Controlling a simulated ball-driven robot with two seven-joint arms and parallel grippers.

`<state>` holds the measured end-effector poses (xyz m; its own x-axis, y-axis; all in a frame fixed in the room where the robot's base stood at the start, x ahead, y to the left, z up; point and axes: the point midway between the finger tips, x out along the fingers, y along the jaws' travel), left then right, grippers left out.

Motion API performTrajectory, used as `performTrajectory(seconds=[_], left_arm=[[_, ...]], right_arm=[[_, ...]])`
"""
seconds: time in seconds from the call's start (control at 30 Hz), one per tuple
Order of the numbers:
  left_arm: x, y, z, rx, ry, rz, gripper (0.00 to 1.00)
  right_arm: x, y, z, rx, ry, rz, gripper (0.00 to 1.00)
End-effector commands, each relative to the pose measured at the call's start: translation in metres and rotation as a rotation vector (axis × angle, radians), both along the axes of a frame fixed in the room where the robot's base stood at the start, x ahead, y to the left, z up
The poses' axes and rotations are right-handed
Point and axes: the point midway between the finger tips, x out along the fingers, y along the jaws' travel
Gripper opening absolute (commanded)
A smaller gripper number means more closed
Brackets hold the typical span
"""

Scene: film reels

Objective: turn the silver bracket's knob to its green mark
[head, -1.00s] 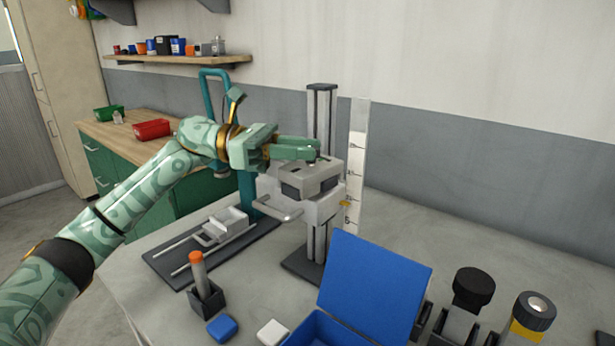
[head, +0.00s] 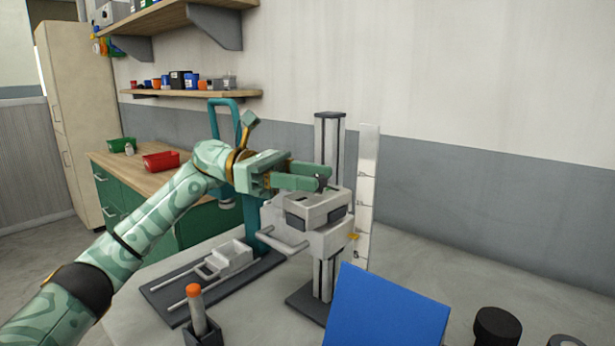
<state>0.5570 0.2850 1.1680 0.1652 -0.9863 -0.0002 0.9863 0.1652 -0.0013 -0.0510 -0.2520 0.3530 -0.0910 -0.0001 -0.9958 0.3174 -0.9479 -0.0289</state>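The silver bracket (head: 318,212) is a pale grey block on an upright column with a lever at its left side. A small dark knob (head: 322,185) shows on its top, mostly hidden by my fingers. My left gripper (head: 324,180) reaches in from the left, its two green fingers at the knob with a narrow gap between them. I cannot tell whether they grip the knob or only stand around it. No green mark can be made out. My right gripper is out of view.
A white scale strip (head: 366,190) stands right of the column. A teal stand (head: 250,205) and a dark base with rails (head: 171,292) lie left. A blue lid (head: 385,312), an orange-tipped holder (head: 199,318) and black-capped items are in front. Free bench lies right.

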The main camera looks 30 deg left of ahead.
Motion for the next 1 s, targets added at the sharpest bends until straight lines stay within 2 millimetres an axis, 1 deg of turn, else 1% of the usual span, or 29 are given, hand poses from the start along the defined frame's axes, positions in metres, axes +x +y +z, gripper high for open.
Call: performTrajectory(seconds=[0.23, 0.37, 0.47, 0.7, 0.8, 0.9, 1.0], left_arm=[[0.0, 0.002, 0.0, 0.0, 0.0, 0.002, 0.48], [-0.002, 0.015, 0.0, 0.001, 0.0, 0.005, 0.48], [-0.005, 0.036, 0.0, 0.0, 0.001, 0.006, 0.48], [-0.016, 0.102, -0.001, 0.0, 0.002, 0.006, 0.48], [-0.019, 0.125, -0.001, -0.001, 0.001, 0.006, 0.48], [-0.023, 0.143, -0.001, -0.002, 0.0, 0.004, 0.48], [-0.025, 0.154, -0.001, 0.0, 0.001, 0.002, 0.48]], right_arm=[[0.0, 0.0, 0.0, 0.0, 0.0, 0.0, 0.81], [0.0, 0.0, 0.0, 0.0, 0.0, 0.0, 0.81], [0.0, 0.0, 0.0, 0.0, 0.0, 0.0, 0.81], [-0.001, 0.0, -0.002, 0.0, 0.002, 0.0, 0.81], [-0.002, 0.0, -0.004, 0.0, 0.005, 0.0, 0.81], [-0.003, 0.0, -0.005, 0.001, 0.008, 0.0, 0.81], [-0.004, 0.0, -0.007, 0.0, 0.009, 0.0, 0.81]])
